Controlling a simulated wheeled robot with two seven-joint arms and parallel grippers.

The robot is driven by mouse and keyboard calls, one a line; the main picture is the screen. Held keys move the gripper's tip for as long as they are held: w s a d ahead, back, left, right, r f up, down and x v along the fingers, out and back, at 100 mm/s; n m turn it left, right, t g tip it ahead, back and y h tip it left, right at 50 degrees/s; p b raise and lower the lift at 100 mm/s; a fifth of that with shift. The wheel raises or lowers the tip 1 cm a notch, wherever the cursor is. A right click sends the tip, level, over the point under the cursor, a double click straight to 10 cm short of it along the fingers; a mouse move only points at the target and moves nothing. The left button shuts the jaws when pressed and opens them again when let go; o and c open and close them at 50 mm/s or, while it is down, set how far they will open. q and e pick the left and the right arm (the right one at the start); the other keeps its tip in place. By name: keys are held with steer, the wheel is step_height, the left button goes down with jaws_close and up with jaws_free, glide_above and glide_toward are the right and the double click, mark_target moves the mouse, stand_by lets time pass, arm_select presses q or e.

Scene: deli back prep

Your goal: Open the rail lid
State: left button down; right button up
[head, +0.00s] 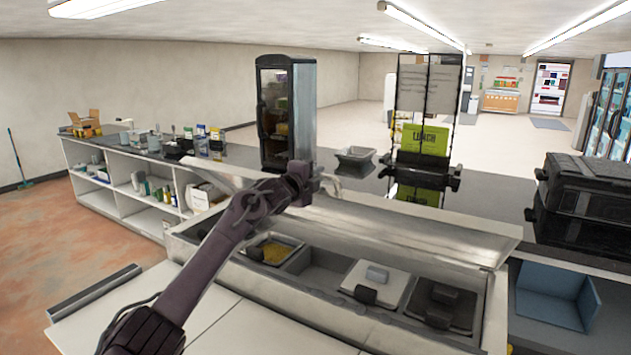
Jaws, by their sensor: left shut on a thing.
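The rail lid (400,228) is a long silver metal panel. It stands tilted up along the back of the prep rail (250,268), with the front of the rail uncovered. My left gripper (312,188) is at the lid's raised edge, left of its middle, and is shut on the lid. The gripper and forearm hide part of the lid and rail. Inside the rail are a pan of yellow food (270,250), an empty well (322,270), a pan with a pale cover (377,283) and a dark-covered pan (440,303). My right gripper is out of view.
Behind the lid, a dark counter holds a small display cabinet (275,115), a metal pan (355,160) and a wire rack with a green sign (425,140). Black cases (590,190) stand at the right. A white worktop (250,335) lies in front.

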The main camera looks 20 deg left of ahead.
arm_select(q)
steer(key=c, duration=1.7)
jaws_free()
steer(key=shift+f, duration=0.1)
steer(key=s+a+b, duration=0.1)
steer(key=s+b, duration=0.3)
steer(key=s, duration=0.3)
steer(key=shift+s+r, duration=0.25)
steer(key=shift+s, duration=0.05)
